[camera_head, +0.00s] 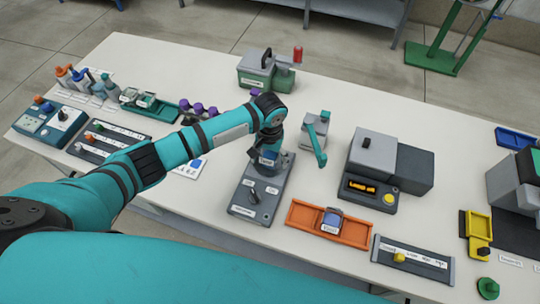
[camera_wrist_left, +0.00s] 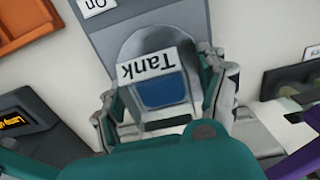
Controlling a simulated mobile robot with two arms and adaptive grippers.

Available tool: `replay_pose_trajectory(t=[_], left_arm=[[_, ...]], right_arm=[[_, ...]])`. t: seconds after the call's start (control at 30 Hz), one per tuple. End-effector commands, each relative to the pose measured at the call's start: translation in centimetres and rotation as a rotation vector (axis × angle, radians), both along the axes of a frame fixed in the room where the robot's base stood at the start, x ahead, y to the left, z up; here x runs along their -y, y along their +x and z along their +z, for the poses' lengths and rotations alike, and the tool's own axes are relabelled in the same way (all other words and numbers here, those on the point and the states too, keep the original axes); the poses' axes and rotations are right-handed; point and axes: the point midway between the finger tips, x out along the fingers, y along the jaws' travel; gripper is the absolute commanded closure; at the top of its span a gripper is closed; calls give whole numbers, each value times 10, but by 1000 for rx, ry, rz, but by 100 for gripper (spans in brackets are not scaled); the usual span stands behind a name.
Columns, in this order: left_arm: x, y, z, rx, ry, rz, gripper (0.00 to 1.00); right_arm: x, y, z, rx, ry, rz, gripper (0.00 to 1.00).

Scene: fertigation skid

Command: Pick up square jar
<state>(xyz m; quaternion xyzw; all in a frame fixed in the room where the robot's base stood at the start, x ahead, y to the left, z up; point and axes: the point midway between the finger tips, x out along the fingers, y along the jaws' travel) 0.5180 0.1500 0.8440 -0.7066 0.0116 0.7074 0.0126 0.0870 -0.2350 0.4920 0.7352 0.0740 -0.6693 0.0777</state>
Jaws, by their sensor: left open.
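A small square jar with a blue top and a white label reading "Tank" (camera_wrist_left: 163,88) sits at the far end of a grey switch panel (camera_head: 258,196). In the head view it shows as a blue block (camera_head: 268,157) just below my left gripper (camera_head: 270,146). In the wrist view the left gripper (camera_wrist_left: 168,105) is open, with one finger on each side of the jar. I cannot tell whether the fingers touch it. Part of the jar is hidden by the gripper. A second blue, squarish container (camera_head: 331,220) sits in an orange tray (camera_head: 300,214). My right gripper is not in view.
A grey box with an amber display (camera_head: 372,165) and a small grey unit with a teal lever (camera_head: 314,135) stand right of the gripper. A slider panel (camera_head: 412,258) lies near the front edge. Purple-topped items (camera_head: 198,108) stand left.

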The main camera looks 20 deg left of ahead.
Motion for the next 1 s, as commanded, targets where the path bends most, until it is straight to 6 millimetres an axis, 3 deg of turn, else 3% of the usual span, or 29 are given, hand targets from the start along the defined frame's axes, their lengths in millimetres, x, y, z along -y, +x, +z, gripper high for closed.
replay_pose_trajectory(t=[0.23,0.7,1.0], left_arm=[[0,0,-2,1,-1,0,26],[0,0,-1,1,-1,0,88],[0,1,1,2,-1,-1,88]], right_arm=[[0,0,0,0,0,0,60],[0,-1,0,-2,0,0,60],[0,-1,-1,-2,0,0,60]])
